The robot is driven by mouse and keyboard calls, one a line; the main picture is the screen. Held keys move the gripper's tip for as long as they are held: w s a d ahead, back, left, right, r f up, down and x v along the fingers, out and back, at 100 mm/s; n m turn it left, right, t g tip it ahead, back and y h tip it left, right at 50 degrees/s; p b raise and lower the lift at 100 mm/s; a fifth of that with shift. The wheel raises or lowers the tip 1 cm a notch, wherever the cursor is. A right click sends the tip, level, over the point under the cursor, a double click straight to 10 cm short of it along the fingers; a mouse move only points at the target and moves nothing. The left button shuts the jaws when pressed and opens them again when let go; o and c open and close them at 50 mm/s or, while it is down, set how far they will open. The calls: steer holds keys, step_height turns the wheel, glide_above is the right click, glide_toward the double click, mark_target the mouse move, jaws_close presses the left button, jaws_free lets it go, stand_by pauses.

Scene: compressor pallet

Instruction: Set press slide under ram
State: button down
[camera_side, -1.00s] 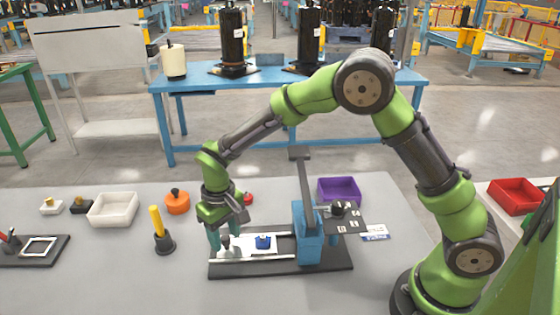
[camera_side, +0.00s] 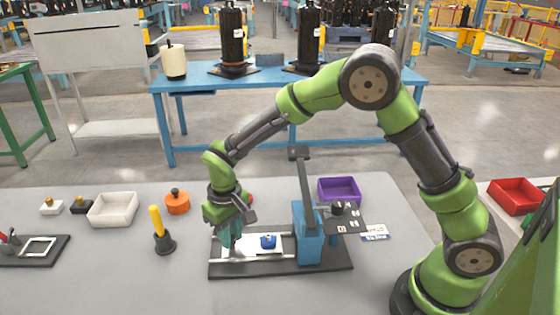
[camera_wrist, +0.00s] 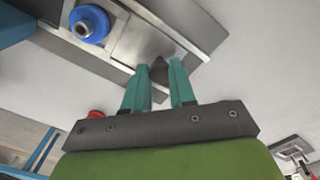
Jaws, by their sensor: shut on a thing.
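The press (camera_side: 307,237) has a blue column and a raised dark lever on a dark base (camera_side: 330,263). The press slide (camera_side: 252,249) is a light metal plate on rails at the left of the column. A blue round part (camera_side: 268,241) sits on it, left of the column. In the wrist view, the slide (camera_wrist: 150,40) and the blue part with its metal centre (camera_wrist: 89,23) show clearly. My gripper (camera_side: 231,242) is at the slide's left end. Its teal fingers are shut on a dark knob (camera_wrist: 160,69) of the slide. The ram cannot be made out.
A yellow-handled tool (camera_side: 160,232) stands left of the press. An orange knobbed part (camera_side: 177,202), a white tray (camera_side: 112,209) and a purple bin (camera_side: 340,190) lie farther back. A dark plate with a white frame (camera_side: 38,248) is far left. The front left table is clear.

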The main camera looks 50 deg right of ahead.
mark_target(271, 239)
steer(key=s+d, duration=0.6)
steer(key=shift+s+d, duration=0.3)
steer(key=shift+s, duration=0.05)
steer(key=c, duration=1.1)
jaws_free()
steer(key=shift+o, duration=0.8)
steer(key=shift+w, duration=0.1)
steer(key=shift+r, duration=0.25)
step_height(271, 239, up, 16)
steer(key=shift+r, duration=0.2)
